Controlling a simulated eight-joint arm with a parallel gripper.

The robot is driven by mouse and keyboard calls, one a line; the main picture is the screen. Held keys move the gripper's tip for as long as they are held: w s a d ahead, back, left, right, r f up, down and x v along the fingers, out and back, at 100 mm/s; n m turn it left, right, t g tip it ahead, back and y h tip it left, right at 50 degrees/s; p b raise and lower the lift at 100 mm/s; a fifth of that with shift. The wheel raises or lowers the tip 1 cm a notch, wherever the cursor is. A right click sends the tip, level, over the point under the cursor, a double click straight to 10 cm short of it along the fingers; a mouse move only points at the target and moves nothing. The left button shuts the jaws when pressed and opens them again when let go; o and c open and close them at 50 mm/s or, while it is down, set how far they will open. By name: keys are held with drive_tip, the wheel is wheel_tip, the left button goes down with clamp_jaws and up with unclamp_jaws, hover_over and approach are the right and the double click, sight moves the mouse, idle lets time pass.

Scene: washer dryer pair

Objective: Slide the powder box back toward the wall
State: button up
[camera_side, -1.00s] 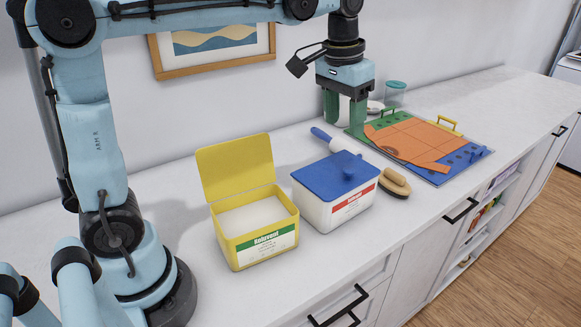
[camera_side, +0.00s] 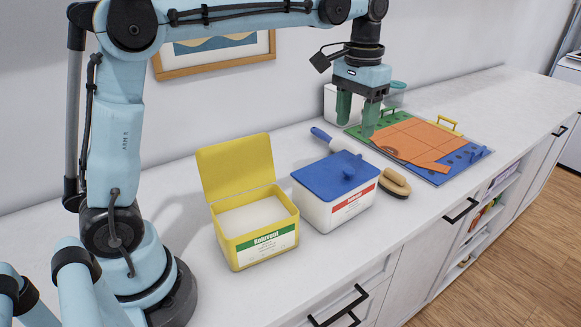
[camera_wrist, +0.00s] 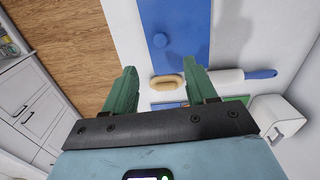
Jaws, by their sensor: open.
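A yellow box (camera_side: 229,246) with its lid (camera_side: 236,168) raised stands on the counter, white powder (camera_side: 252,217) inside and a green-banded label on its front. Beside it on the right is a white box (camera_side: 323,212) with a shut blue lid (camera_side: 334,174) and a red-banded label. The blue lid also shows at the top of the wrist view (camera_wrist: 178,22). Which one the task means, I cannot tell for certain. My gripper (camera_side: 356,128) is open and empty, above the counter behind and right of the white box. Its spread green fingers show in the wrist view (camera_wrist: 162,72).
A blue-handled tool (camera_side: 335,143) lies behind the white box, and a wooden brush (camera_side: 395,183) lies at its right. A board with orange panels (camera_side: 410,138) is farther right. A white container (camera_side: 331,104) stands near the wall.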

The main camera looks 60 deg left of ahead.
sight(349, 170)
wheel_tip(349, 170, down, 11)
drive_tip(key=shift+r, duration=0.1)
idle(0.4)
drive_tip(key=shift+c, duration=0.3)
clamp_jaws()
idle(1.1)
